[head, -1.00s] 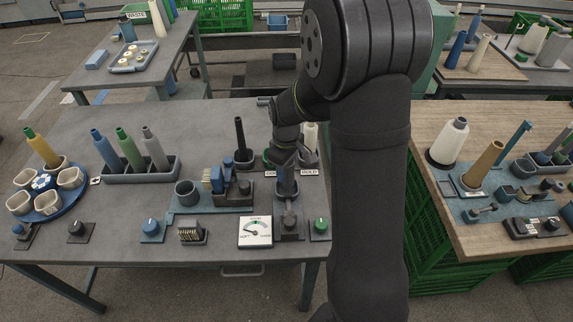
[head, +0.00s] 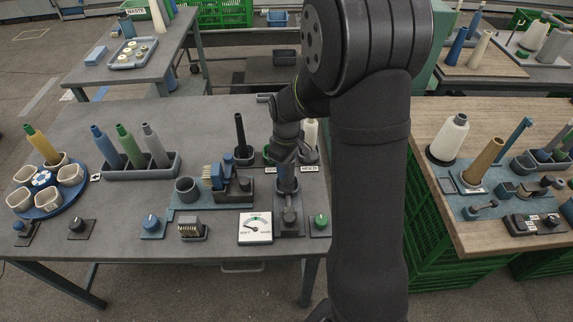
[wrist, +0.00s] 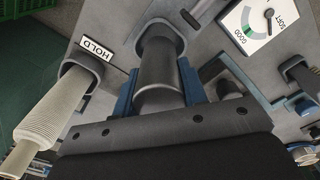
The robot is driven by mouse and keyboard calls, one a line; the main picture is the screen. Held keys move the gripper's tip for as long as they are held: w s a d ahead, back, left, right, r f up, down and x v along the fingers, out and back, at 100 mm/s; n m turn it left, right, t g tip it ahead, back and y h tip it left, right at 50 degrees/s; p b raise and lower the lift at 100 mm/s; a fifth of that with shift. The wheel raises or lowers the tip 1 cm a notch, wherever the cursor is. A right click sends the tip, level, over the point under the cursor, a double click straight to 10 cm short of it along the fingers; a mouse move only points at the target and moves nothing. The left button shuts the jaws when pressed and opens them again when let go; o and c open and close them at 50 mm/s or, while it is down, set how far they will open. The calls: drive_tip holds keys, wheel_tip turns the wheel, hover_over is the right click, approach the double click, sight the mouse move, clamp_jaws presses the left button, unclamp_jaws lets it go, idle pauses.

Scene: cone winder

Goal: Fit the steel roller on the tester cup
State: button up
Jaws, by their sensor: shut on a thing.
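The steel roller (wrist: 160,75) is a dark grey cylinder, upright, and my gripper (wrist: 158,92) is shut on it with a blue finger on each side. In the wrist view its far end meets the round tester cup (wrist: 178,36); I cannot tell how deep it sits. In the head view the roller (head: 288,178) shows below my gripper (head: 287,160), over the dark tester base (head: 289,222). The dial (head: 255,227) stands left of the tester; it also shows in the wrist view (wrist: 258,22).
A pale ribbed cone (wrist: 50,115) stands in a holder by the HOLD label (wrist: 96,50), close to my gripper. A dark spindle (head: 240,135) stands behind left. A brush unit (head: 217,176) and grey cup (head: 187,189) lie left.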

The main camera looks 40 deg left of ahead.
drive_tip(key=shift+f, duration=0.25)
drive_tip(key=shift+f, duration=0.7)
drive_tip(key=shift+f, duration=0.35)
idle(0.4)
drive_tip(key=shift+f, duration=0.3)
drive_tip(key=shift+f, duration=0.35)
idle(0.4)
drive_tip(key=o, duration=1.2)
drive_tip(key=shift+o, duration=0.7)
